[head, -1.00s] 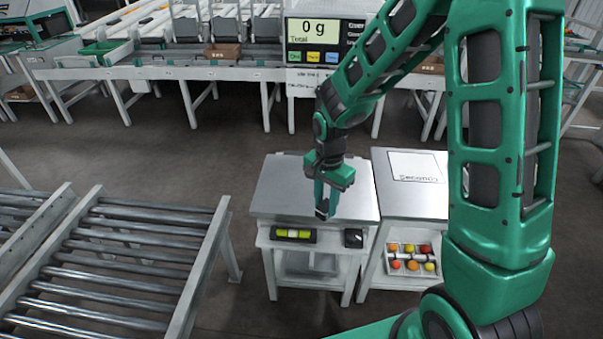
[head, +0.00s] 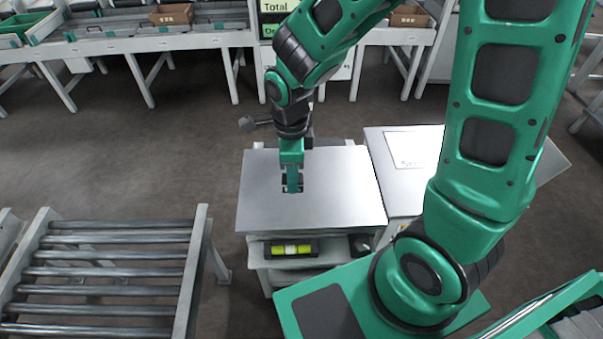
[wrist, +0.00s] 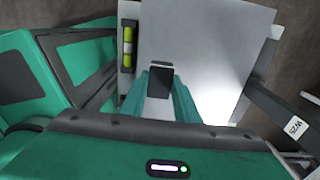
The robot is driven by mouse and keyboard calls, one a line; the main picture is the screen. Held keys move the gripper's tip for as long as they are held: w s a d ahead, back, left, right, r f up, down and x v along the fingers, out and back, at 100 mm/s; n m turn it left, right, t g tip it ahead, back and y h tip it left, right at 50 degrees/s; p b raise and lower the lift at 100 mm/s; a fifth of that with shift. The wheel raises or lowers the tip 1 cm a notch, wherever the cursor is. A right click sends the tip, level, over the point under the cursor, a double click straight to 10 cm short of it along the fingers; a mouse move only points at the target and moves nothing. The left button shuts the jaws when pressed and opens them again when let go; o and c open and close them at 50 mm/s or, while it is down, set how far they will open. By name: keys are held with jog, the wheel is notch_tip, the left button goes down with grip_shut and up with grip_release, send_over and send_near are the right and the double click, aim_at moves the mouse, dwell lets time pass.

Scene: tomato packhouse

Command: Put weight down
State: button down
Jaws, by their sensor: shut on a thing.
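My gripper (head: 292,185) is over the bare metal plate (head: 345,205) of the near stand, pointing down. Its fingers are shut on a dark, block-like weight (wrist: 160,82), which shows between the fingertips in the wrist view. In the head view the fingers mostly hide the weight. It is over the left-centre part of the plate, which also fills much of the wrist view (wrist: 215,45). I cannot tell whether its underside touches the plate.
A second metal-topped stand (head: 376,160) with a white sheet (head: 415,148) is at the right. A roller conveyor (head: 110,270) is at the left. The display (head: 275,18) is mostly cut off above.

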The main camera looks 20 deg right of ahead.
jog(key=w+d+f, duration=0.3)
jog(key=w+d, duration=0.1)
jog(key=w+d+f, duration=0.3)
jog(key=shift+w+d+f, duration=0.35)
jog(key=shift+f, duration=2.05)
jog(key=shift+f, duration=0.1)
jog(key=c, duration=1.4)
grip_release()
jog(key=shift+o, duration=0.2)
notch_tip(320, 180, up, 12)
